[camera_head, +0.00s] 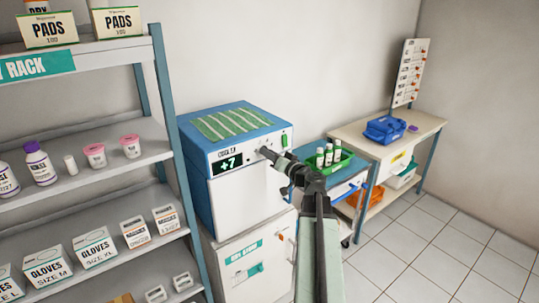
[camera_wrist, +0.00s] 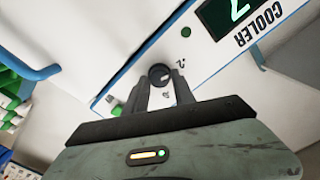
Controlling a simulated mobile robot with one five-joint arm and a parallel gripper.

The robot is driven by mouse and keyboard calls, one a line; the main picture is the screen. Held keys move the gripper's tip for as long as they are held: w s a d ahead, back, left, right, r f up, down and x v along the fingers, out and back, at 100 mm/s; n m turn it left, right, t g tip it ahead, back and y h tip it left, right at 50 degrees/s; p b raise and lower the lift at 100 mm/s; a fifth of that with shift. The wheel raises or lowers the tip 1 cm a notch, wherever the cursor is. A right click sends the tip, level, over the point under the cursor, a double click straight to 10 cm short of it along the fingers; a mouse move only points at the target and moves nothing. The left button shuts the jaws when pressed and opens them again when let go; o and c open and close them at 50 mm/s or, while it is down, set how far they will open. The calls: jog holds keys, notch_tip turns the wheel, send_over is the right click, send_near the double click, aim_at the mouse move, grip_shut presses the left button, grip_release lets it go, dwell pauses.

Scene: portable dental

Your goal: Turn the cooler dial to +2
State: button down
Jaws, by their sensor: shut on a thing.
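The cooler (camera_head: 240,195) is a white and blue box with a striped green mat on top. Its display (camera_head: 228,163) reads +7 in the head view. In the wrist view the display (camera_wrist: 226,14) is cut off and shows a 7, upside down, near the COOLER lettering. The dark round cooler dial (camera_wrist: 160,72) sits between the fingertips of my gripper (camera_wrist: 161,84). My gripper is shut on the dial. In the head view my gripper (camera_head: 265,152) reaches the upper front of the cooler and hides the dial.
A shelf rack (camera_head: 85,170) with boxes and bottles stands at the left. A blue cart with a green vial tray (camera_head: 334,165) is right of the cooler, close to my arm. A bench (camera_head: 425,130) with a blue case (camera_head: 385,128) stands farther right. The tiled floor at right is clear.

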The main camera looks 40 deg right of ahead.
dwell(0.5)
jog(key=c, duration=1.1)
grip_release()
jog(key=shift+o, duration=0.2)
jog(key=s, duration=0.7)
jog(key=shift+s+a, duration=0.2)
jog(key=shift+s, duration=0.2)
